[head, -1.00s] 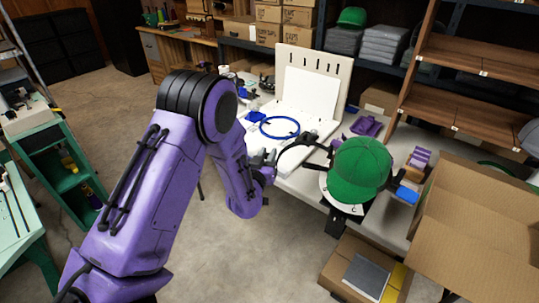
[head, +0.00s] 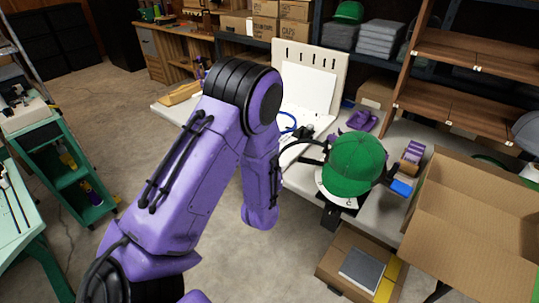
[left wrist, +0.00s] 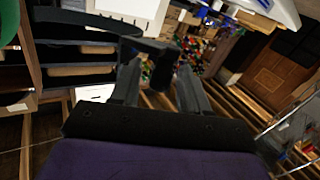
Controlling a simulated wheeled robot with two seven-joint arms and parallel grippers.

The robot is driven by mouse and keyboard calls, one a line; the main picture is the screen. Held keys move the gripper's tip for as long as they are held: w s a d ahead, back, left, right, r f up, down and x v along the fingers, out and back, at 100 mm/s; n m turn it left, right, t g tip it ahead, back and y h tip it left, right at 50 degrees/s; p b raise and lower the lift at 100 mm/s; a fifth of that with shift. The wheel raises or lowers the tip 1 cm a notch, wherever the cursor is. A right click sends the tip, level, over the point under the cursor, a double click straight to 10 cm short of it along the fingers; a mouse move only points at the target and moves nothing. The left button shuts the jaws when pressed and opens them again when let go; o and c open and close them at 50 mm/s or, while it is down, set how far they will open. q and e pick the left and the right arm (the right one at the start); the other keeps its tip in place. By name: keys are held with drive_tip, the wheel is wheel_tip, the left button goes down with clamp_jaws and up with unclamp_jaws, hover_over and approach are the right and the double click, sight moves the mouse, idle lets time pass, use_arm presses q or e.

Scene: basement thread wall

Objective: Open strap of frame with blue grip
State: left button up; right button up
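The green cap (head: 357,160) sits on a round holder with a white base plate (head: 338,192) at the table's front edge. A black curved strap (head: 291,147) sticks out to the left of the cap. A blue piece (head: 401,188) at the cap's right may be the blue grip. My left gripper (left wrist: 157,78) has its two dark fingers spread apart. A dark end piece (left wrist: 164,68) of the strap shows between or just beyond them; contact cannot be told. In the head view my purple left arm hides most of the gripper. My right gripper is not in view.
An open cardboard box (head: 470,215) stands at the right, and another carton (head: 345,265) lies below the table. A blue hoop (head: 288,121) and a purple part (head: 362,120) lie on the table behind. A green cart (head: 75,185) stands at the left.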

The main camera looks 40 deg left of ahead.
use_arm(q)
drive_tip(key=b+v, duration=0.1)
drive_tip(key=v, duration=0.9)
drive_tip(key=shift+s+d+b, duration=0.15)
drive_tip(key=shift+b, duration=0.2)
